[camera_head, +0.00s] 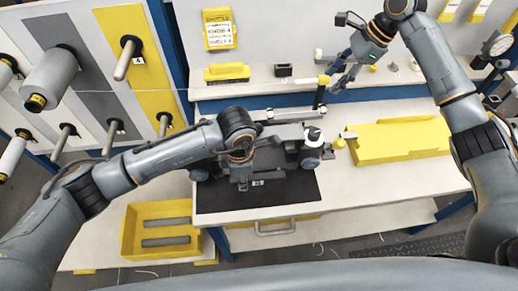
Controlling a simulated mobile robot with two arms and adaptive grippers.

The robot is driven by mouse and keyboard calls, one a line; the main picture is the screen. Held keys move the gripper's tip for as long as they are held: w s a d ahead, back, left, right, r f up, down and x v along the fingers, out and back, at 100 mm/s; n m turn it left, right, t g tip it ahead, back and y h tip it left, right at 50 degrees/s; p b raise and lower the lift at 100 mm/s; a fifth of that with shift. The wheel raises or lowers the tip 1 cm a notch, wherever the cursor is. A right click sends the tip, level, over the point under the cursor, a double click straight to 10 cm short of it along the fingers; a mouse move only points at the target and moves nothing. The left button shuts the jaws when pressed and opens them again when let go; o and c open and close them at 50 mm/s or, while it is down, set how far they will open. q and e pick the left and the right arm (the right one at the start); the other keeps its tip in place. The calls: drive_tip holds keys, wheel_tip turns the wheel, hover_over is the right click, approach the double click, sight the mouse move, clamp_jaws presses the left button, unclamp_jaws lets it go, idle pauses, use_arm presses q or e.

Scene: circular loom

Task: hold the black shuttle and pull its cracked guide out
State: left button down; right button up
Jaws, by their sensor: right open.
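The black shuttle (290,134) appears to sit on the dark mat (290,196) at the middle of the bench. Grey rollers show at its ends, and a white-topped round part (314,134) stands at its right. My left gripper (243,184) points down over the shuttle's front and hides part of it. Its fingers are too small and dark to show whether they are open or shut. My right gripper (337,83) is open, up and right of the shuttle, near the yellow-tipped post (323,82). I cannot make out the cracked guide.
A yellow fixture (400,141) lies right of the mat. A yellow bin (147,232) with grey bars stands at lower left. Spools on pegs (50,78) line the left panel. A small black box (283,70) and a yellow block (227,72) sit on the back shelf.

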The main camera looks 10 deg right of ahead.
sight(300, 114)
drive_tip(key=shift+n+g, duration=0.3)
drive_tip(key=shift+g, duration=0.2)
drive_tip(key=x, duration=0.4)
drive_tip(key=a+x, duration=0.1)
drive_tip(key=x, duration=0.4)
drive_tip(key=s+a+x, duration=0.1)
drive_tip(key=x, duration=0.3)
drive_tip(key=shift+a, duration=0.1)
drive_tip(key=shift+c, duration=0.4)
drive_tip(key=shift+r, duration=0.1)
clamp_jaws()
